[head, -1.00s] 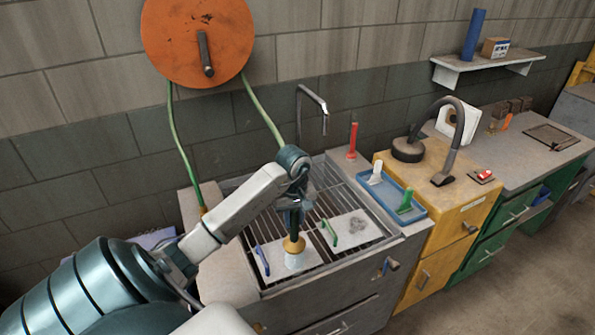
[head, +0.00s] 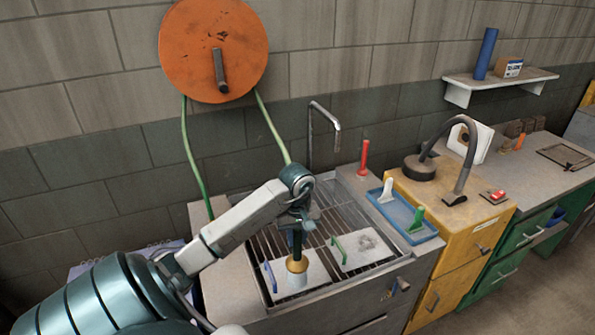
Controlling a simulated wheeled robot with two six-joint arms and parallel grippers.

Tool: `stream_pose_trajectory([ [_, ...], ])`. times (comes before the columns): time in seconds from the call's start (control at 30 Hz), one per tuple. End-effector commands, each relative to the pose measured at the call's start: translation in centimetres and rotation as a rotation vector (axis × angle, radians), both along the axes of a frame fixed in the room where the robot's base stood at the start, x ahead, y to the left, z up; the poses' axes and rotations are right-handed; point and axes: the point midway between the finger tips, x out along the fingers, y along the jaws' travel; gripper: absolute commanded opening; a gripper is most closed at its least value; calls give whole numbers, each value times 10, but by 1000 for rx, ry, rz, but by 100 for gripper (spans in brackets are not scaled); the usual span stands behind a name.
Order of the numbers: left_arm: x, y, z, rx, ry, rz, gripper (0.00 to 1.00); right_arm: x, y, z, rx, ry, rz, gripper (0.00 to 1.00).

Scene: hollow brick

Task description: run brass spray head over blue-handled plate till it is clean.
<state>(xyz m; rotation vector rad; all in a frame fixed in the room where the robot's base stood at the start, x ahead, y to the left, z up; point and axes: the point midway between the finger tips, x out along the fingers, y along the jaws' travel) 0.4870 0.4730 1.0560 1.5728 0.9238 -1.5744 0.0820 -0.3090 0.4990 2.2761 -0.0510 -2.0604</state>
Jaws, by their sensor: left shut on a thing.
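My left gripper (head: 298,222) is shut on the spray head, whose brass bell (head: 297,263) points down. The bell is close above the blue-handled plate (head: 318,272), a white plate lying on the sink's grate. Its blue handle (head: 270,277) stands at the left side, left of the bell. A pale patch, perhaps spray, shows just under the bell. The bell hides the plate's middle; I see no clear dirt on the visible part. My right gripper is not in view.
A green-handled plate (head: 372,246) with a grey smudge lies close to the right on the grate (head: 345,212). A tap (head: 325,115) stands behind. A blue tray (head: 408,222) with scrapers is at right. A green hose hangs from the orange reel (head: 213,50).

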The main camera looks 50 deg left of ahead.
Motion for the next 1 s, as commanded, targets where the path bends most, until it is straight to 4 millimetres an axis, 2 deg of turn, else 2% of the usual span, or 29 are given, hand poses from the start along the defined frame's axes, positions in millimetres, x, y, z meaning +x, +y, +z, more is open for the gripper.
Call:
stream_pose_trajectory([
  [0.33,2,4,-2,2,-1,0,1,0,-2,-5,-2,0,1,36],
  [1.0,25,67,-4,2,-2,2,1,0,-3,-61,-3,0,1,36],
])
